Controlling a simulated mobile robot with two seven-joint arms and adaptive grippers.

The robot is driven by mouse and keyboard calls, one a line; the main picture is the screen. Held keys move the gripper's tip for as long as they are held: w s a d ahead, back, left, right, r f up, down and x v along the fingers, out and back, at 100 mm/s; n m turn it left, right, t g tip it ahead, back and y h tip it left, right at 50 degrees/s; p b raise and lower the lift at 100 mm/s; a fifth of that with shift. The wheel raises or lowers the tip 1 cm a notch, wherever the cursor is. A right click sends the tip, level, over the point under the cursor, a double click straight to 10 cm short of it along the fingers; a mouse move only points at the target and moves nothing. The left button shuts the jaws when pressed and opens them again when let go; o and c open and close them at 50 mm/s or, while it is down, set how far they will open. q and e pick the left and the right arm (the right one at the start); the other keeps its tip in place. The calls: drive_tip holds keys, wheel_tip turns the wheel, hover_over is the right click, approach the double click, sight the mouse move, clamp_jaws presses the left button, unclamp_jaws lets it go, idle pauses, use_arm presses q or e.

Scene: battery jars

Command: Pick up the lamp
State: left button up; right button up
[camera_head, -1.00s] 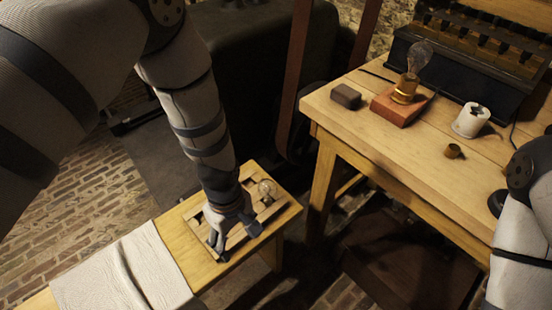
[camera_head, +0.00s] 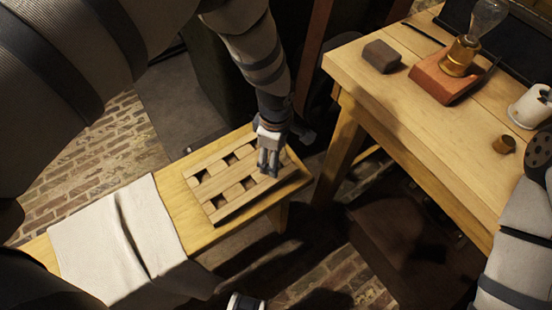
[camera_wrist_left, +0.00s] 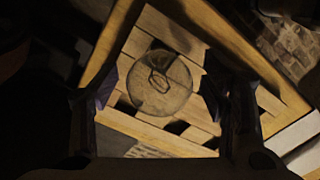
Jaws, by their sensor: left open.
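The lamp is a clear round glass bulb (camera_wrist_left: 160,82), seen from above in the left wrist view over the slotted wooden rack (camera_head: 215,185). In the head view my left gripper and wrist hide it. My left gripper (camera_head: 268,172) points down over the far right part of the rack. In the left wrist view its open fingers (camera_wrist_left: 160,92) are on either side of the bulb, with visible space between. I cannot tell the height left between fingertips and glass. My right gripper is not in view.
The rack stands on a narrow wooden bench with a pale cloth (camera_head: 120,240).

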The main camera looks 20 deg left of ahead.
use_arm(q)
drive_tip(key=shift+f, duration=0.3)
drive_tip(key=c, duration=1.2)
drive_tip(key=shift+r, duration=0.1)
drive_tip(key=shift+c, duration=0.2)
